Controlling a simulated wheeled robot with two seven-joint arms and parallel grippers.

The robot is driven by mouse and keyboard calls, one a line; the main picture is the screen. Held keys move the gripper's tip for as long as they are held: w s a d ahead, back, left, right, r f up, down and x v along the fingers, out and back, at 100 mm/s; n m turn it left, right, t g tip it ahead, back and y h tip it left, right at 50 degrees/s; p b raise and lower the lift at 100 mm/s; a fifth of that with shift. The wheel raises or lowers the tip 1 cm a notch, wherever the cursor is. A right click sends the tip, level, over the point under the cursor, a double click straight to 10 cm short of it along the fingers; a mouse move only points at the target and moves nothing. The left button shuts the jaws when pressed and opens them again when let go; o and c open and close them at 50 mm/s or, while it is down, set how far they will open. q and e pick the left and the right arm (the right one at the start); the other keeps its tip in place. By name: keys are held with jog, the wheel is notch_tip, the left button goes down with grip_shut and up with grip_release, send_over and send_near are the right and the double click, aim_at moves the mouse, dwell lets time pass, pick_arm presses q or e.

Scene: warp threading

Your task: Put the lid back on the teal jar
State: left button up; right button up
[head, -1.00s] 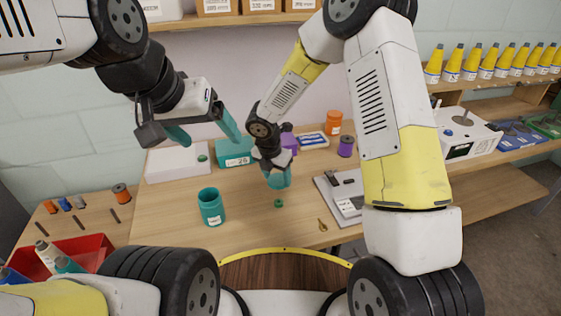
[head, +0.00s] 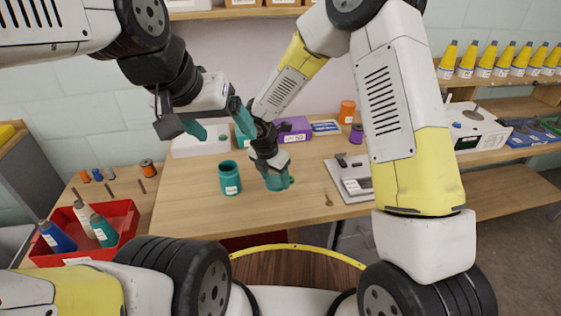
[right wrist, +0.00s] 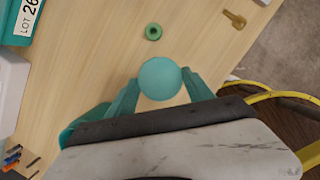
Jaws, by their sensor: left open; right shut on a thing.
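The teal jar (head: 230,180) stands upright and open on the wooden table, with a white label on its front. My right gripper (head: 276,184) is right of the jar, low over the table. In the right wrist view, its teal fingers are shut on a round teal lid (right wrist: 160,79), seen flat face on. A teal edge at the lower left of that view (right wrist: 78,128) is probably the jar, mostly hidden by my gripper. My left gripper (head: 219,124) is open and empty, raised above and behind the jar.
A small green ring (right wrist: 153,32) lies near the lid. A teal box (right wrist: 22,18) and a purple box (head: 295,128) stand at the back. A grey tray (head: 350,183) and brass piece (head: 328,199) lie at right. A red bin (head: 122,217) of bottles is at left.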

jog(key=shift+d, duration=0.1)
